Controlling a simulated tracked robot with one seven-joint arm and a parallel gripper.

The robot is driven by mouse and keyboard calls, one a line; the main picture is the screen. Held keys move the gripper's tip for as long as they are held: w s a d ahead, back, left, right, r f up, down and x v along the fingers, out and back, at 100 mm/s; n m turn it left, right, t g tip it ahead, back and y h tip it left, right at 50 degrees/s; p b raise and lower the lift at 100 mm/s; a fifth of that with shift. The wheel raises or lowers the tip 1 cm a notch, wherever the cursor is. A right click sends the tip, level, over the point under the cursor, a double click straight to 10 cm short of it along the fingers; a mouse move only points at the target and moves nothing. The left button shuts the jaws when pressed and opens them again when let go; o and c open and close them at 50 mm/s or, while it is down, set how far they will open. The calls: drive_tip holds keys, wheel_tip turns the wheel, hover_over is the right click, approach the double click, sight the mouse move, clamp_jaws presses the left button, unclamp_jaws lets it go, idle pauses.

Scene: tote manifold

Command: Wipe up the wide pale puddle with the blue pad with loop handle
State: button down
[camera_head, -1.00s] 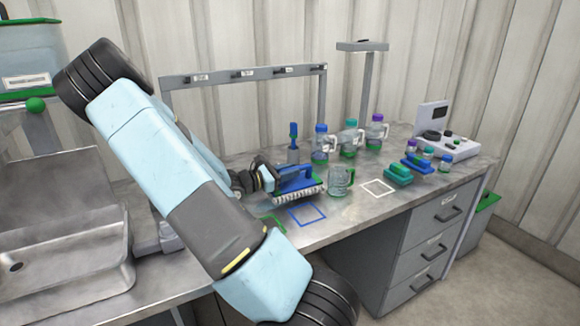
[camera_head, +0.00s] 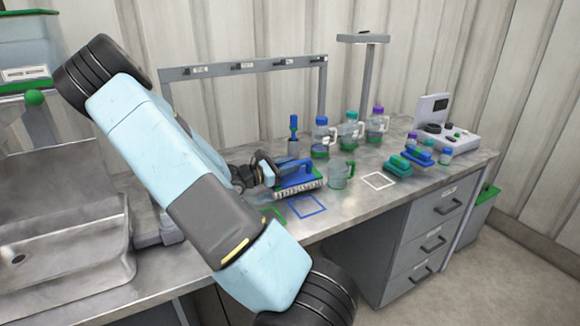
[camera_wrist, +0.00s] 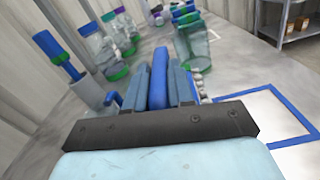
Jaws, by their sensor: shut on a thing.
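The blue pad with loop handle (camera_head: 300,179) is held close over the worktop, left of the clear mug, in the head view. A pale, ribbed underside shows along its front edge. My gripper (camera_head: 264,170) is shut on its handle. In the wrist view the blue handle (camera_wrist: 158,78) stands between the two fingers of my gripper (camera_wrist: 160,85). Whether the pad touches the worktop is unclear. I cannot make out the wide pale puddle in either view; my arm and the pad hide part of the worktop.
A blue square outline (camera_head: 307,206) lies in front of the pad. Several bottles (camera_head: 350,130) stand behind. A sink (camera_head: 70,225) is left.

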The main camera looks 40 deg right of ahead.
drive_tip(key=shift+f, duration=0.5)
drive_tip(key=shift+a, duration=0.15)
